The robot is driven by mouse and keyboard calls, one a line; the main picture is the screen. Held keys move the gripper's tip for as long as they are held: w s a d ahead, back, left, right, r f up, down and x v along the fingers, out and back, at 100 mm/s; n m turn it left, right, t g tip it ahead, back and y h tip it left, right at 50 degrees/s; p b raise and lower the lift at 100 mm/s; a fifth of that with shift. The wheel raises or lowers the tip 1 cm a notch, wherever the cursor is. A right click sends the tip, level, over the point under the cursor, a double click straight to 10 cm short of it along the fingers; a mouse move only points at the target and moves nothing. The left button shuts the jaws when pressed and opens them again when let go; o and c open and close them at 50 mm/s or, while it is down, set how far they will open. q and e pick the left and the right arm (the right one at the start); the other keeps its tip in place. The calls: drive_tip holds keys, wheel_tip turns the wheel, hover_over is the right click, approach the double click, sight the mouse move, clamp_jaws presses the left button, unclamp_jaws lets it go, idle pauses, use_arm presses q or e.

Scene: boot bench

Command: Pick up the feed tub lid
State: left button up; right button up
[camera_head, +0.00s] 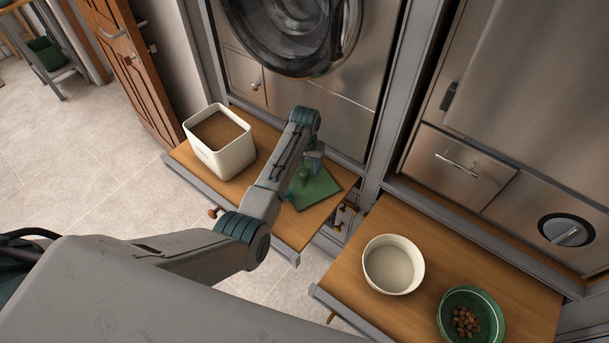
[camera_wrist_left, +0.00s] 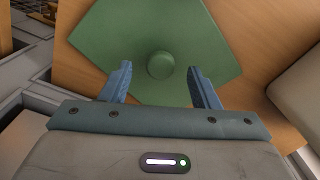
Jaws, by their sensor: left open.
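The feed tub lid (camera_head: 322,190) is a green square plate with a round knob (camera_head: 304,174). It lies on the left wooden bench top, and it also shows in the left wrist view (camera_wrist_left: 205,38). My left gripper (camera_head: 305,180) is over the lid, partly hidden by its own arm in the head view. In the left wrist view my left gripper (camera_wrist_left: 160,72) is open, with one finger to each side of the knob (camera_wrist_left: 160,65) and gaps between. My right gripper is not in view.
A white square tub (camera_head: 237,160) of brown feed stands open left of the lid. A right-hand wooden top (camera_head: 350,275) bears a cream bowl (camera_head: 417,270) and a green bowl (camera_head: 493,305) of brown pieces. Steel cabinet fronts (camera_head: 340,120) rise behind the lid.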

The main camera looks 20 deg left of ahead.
use_arm(q)
drive_tip(key=shift+f, duration=0.9)
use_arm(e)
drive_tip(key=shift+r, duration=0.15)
use_arm(q)
drive_tip(key=shift+c, duration=0.3)
clamp_jaws()
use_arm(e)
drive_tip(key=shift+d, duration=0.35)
use_arm(q)
drive_tip(key=shift+r, duration=0.15)
